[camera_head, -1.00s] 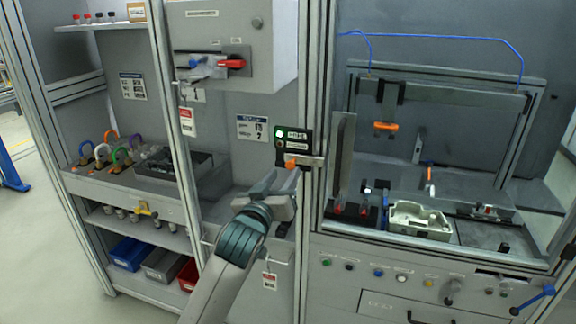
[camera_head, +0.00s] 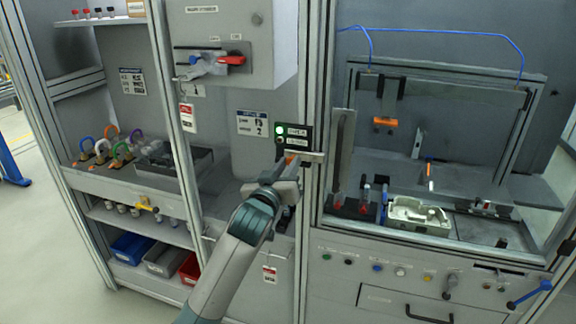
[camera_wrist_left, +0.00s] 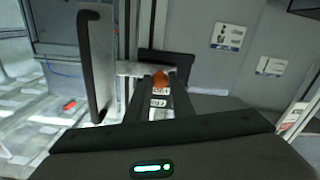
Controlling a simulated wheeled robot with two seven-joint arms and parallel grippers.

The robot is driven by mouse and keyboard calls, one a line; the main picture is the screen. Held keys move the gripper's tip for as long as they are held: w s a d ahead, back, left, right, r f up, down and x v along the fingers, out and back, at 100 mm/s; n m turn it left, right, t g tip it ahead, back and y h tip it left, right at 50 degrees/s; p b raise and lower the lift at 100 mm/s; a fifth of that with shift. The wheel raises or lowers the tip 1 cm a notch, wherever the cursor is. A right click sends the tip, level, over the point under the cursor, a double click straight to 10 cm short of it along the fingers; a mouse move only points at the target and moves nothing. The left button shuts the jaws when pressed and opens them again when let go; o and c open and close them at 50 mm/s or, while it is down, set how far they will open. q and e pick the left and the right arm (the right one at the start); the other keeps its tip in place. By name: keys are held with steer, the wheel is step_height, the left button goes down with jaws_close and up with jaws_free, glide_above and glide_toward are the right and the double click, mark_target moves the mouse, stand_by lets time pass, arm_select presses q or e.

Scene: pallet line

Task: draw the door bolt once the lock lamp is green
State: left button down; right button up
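The lock box (camera_head: 298,136) is a small black panel with white labels on the cell's door post. Its upper lamp (camera_head: 279,130) is lit green; the lower one looks dark. The door bolt is a grey bar (camera_head: 312,157) with an orange knob (camera_head: 290,160), just below the box. In the left wrist view the knob (camera_wrist_left: 160,80) shows between the dark fingers. My left gripper (camera_head: 288,174) is at the knob, its fingers apart; contact cannot be made out. My right gripper is not in view.
A door handle (camera_wrist_left: 97,65) stands close beside the bolt. A switch cabinet (camera_head: 235,30) with a red handle (camera_head: 231,60) is above left. A shelf (camera_head: 120,178) with coloured padlocks is at left. The fixture cell with a pale casting (camera_head: 417,214) is at right.

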arm_select(q)
steer(key=a, duration=0.2)
steer(key=w+a+p, duration=0.1)
steer(key=a, duration=0.1)
steer(key=shift+w, duration=0.15)
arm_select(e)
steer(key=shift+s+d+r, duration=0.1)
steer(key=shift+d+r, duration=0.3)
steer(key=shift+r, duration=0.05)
arm_select(q)
steer(key=c, duration=1.5)
jaws_free()
steer(key=shift+a, duration=0.1)
steer(key=shift+c, duration=0.2)
steer(key=b+v, duration=0.4)
steer(key=v, duration=1.3)
steer(key=shift+a, duration=0.2)
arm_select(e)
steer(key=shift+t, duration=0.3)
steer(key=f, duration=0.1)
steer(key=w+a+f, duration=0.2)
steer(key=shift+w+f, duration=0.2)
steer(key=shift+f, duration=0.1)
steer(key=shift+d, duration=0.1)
